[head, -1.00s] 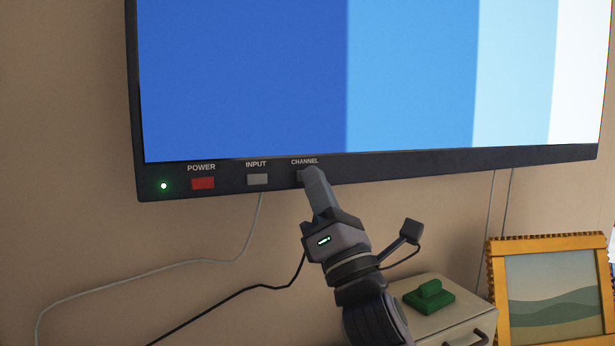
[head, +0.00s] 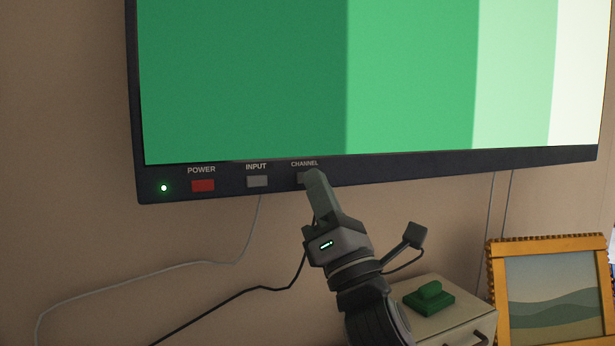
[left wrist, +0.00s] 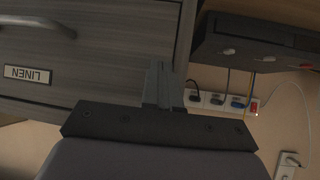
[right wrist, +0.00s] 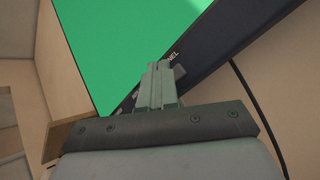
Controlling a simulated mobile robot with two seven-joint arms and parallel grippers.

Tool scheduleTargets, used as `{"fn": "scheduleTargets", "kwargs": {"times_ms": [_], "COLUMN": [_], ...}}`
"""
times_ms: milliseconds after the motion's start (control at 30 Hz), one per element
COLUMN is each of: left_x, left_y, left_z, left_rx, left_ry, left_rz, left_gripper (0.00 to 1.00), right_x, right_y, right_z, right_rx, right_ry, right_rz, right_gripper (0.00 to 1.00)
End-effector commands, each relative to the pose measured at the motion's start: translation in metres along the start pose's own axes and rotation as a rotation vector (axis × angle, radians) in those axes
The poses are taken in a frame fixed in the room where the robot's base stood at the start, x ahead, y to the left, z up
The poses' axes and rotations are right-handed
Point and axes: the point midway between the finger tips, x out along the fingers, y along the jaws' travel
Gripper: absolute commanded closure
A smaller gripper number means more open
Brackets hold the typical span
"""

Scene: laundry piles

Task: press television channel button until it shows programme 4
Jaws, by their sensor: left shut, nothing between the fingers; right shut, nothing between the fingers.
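The television (head: 420,168) hangs on the wall and its screen (head: 240,80) shows green vertical bands, dark at left to near white at right. No programme number shows in the visible part of the screen. The grey channel button (head: 301,178) sits under the CHANNEL label, partly hidden by my right gripper (head: 314,174). That gripper is shut and empty, its tips at or just in front of the button; I cannot tell if they touch. In the right wrist view the button (right wrist: 180,71) shows just right of the fingertips. My left gripper (left wrist: 164,68) is shut and empty, away from the television.
A red power button (head: 203,185), a grey input button (head: 257,181) and a lit green light lie left along the bezel. Below right are a cabinet with a green object (head: 430,299) and a yellow picture frame (head: 495,300). A LINEN drawer (left wrist: 100,50) and power strip are near my left gripper.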

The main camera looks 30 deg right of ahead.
Motion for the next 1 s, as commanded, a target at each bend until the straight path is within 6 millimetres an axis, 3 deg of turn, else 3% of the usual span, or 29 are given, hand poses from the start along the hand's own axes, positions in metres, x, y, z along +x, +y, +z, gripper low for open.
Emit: {"fn": "scheduleTargets", "kwargs": {"times_ms": [367,1000], "left_x": [-0.001,-0.009], "left_y": [0.000,0.000], "left_z": [-0.001,-0.012], "left_rx": [0.000,0.000], "left_ry": [0.000,0.000], "left_rz": [0.000,0.000], "left_gripper": [1.00,1.00], "right_x": [-0.003,-0.043], "right_y": [0.002,0.031], "right_z": [0.002,0.031], "right_rx": [0.000,0.000], "right_ry": [0.001,0.001], "right_rz": [0.000,0.001], "right_gripper": [1.00,1.00]}}
